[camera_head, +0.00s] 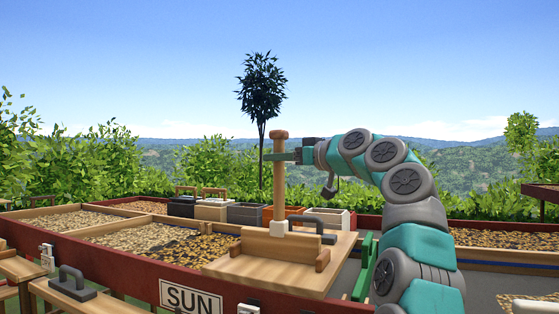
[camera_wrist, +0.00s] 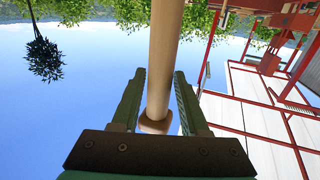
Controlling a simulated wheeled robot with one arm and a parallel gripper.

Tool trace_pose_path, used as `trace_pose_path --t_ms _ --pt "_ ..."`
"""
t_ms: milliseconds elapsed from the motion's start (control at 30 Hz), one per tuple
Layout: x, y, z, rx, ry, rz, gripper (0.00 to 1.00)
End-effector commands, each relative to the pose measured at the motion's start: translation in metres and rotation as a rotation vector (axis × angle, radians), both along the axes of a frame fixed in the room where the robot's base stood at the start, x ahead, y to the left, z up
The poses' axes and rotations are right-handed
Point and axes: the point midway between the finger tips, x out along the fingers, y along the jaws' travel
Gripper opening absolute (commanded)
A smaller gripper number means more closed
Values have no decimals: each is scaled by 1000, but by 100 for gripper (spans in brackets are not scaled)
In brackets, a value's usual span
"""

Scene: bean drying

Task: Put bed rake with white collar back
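The bed rake (camera_head: 280,190) stands upright with a wooden shaft, a knob on top and a white collar (camera_head: 278,229) low down. Its lower end is at a light wooden block (camera_head: 272,246) on a wooden board (camera_head: 240,271); I cannot tell whether that block is its head or part of the board, or whether the rake bears on the board. My gripper (camera_head: 279,156) reaches in from the right, with its green fingers around the upper shaft, just below the knob.
Red-walled beds (camera_head: 110,262) hold drying beans. A dark-handled tool (camera_head: 313,228) is behind the block, at the board's far right. Several small bins (camera_head: 245,213) line the back. A SUN sign (camera_head: 189,298) is on the front wall. Another dark-handled block (camera_head: 72,286) sits at front left.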

Motion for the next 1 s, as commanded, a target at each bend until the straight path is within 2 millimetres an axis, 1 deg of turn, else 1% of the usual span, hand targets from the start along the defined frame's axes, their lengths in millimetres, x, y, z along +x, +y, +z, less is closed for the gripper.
trace_pose_path --t_ms 33,133,167,433,567,667,767,867,1000 --pt "0 0 0 0 0 0 51" --pt "0 0 0 0 0 0 62" --pt "0 0 0 0 0 0 64" --pt "0 -1 0 0 0 0 64" --pt "-4 -5 0 1 -1 0 64" --pt "-11 -13 0 3 -3 0 64" --pt "-21 -25 0 3 -4 -1 64" --pt "-32 -41 -2 2 -2 -1 64" --pt "-50 -64 1 4 -4 -1 64"
